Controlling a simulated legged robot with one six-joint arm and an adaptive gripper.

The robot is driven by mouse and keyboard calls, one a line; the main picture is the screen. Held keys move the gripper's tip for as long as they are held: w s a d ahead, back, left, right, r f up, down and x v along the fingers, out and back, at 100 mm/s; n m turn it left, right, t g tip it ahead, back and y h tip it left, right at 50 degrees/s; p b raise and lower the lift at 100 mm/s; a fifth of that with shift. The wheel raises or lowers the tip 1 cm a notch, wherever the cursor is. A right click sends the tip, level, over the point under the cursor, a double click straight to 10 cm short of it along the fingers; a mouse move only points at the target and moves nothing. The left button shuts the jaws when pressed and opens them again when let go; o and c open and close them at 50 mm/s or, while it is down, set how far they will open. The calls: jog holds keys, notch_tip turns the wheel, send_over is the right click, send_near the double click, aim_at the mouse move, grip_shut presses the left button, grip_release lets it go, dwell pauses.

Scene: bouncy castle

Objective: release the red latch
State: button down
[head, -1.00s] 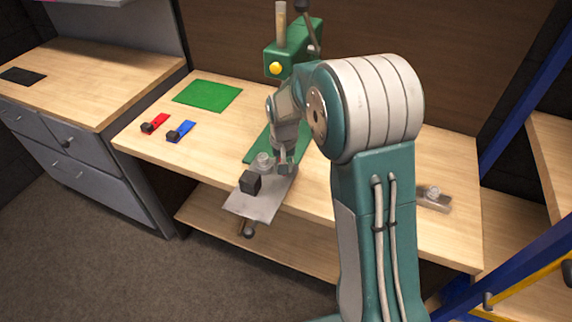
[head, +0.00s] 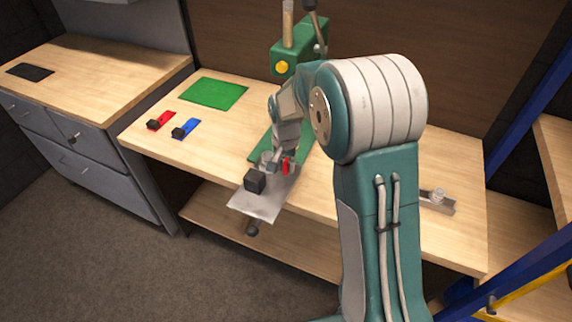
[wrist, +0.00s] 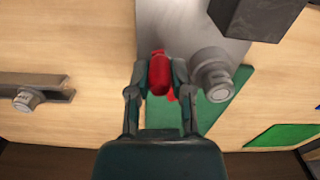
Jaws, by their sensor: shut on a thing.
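My gripper (head: 281,161) is low over the inner end of the metal plate at the bench's front edge. In the wrist view, my gripper (wrist: 160,72) is shut on the red latch (wrist: 159,76), an upright rounded red piece with one finger at each side. A bit of red also shows below it between the fingers. In the head view the red latch (head: 286,167) shows beside my fingers. The metal plate (wrist: 162,22) lies beyond it, with a round metal knob (wrist: 214,84) close to the right finger. The latch's base is hidden.
A black block (head: 255,180) stands on the metal plate (head: 258,205). A green press (head: 300,47) stands behind. Red (head: 162,119) and blue (head: 187,128) pieces and a green mat (head: 214,93) lie left. A metal bracket (head: 437,200) lies right. The bench's left front is clear.

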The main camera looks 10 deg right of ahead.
aim_at(284, 162)
jog(key=shift+s+f, duration=0.15)
jog(key=shift+f, duration=0.05)
jog(key=c, duration=0.5)
grip_release()
jog(key=shift+a, duration=0.1)
jog(key=shift+c, duration=0.2)
jog(key=shift+r, duration=0.1)
jog(key=shift+r, duration=0.55)
notch_tip(284, 162, up, 11)
jog(key=shift+a, duration=0.1)
